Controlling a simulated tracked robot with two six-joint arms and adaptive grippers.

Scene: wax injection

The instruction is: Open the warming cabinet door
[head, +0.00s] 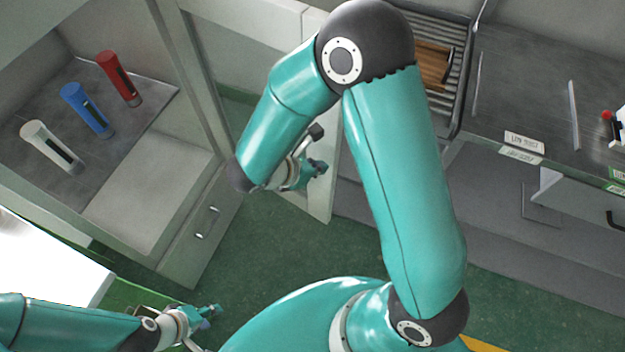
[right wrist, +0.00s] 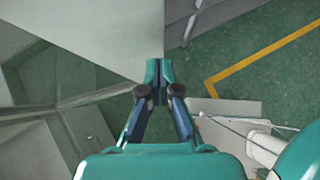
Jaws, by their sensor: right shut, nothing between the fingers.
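The warming cabinet (head: 185,240) is at the left of the head view, with its interior visible. Its pale framed door (head: 318,205) stands swung open to the right of the cabinet front, partly hidden by my right arm. My right gripper (head: 318,168) is shut and empty, close to the door's free edge; contact is unclear. In the right wrist view, the shut fingertips (right wrist: 153,72) are beside the lower corner of a pale panel (right wrist: 105,35), which looks like the door. My left gripper (head: 210,312) is low at the left, away from the door; its finger opening is too small to judge.
A grey workbench (head: 540,75) with labels is at the right. Green floor (head: 270,240) lies open between. A yellow floor line (right wrist: 265,52) shows in the wrist view.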

